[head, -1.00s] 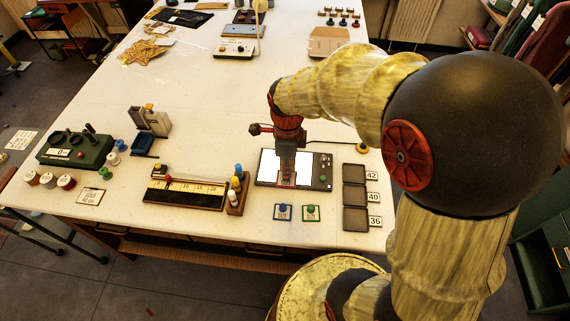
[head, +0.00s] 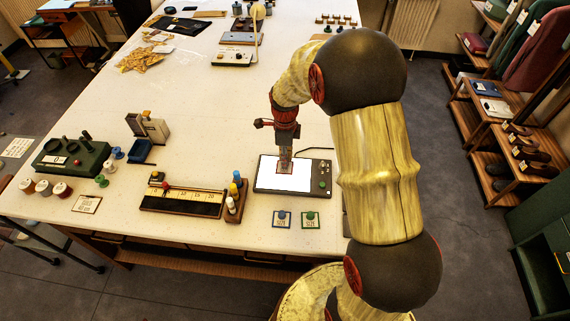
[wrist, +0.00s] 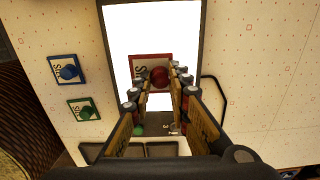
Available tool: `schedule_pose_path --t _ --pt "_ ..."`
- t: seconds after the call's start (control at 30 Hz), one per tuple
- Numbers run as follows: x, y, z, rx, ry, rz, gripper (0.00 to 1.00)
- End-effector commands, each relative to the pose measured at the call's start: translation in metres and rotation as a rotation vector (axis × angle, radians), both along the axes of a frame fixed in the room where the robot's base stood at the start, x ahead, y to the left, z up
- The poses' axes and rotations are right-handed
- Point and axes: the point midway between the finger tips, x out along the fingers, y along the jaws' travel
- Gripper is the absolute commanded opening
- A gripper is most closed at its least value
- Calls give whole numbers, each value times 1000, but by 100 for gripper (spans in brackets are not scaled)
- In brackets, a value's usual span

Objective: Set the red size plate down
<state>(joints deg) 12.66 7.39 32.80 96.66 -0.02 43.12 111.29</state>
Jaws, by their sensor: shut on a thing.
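The red size plate (wrist: 136,72), a small square with a red rim, white face and red ball knob (wrist: 158,76), shows in the wrist view over the bright white panel (wrist: 150,25) of a dark device. My gripper (wrist: 163,84) is shut on the knob, one finger on each side. The plate is small there and partly hidden by the fingers. I cannot tell whether it touches the panel.
Blue (head: 282,219) and green (head: 310,219) knobbed plates lie in front of the device. A ruler stand (head: 180,202) and a post block (head: 235,198) stand to its left. Dark trays (wrist: 160,149) show partly in the wrist view.

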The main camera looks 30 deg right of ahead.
Motion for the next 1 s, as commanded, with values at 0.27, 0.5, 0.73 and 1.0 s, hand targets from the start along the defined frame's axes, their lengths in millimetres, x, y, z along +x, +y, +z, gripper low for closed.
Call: schedule_pose_path --t 0.27,0.5,0.73,1.0 --pt "3 -2 -33 0 2 0 1" --pt "3 -2 -34 0 0 0 1" --pt "3 -1 -37 0 0 0 22" --pt "3 -1 -37 0 0 0 36"
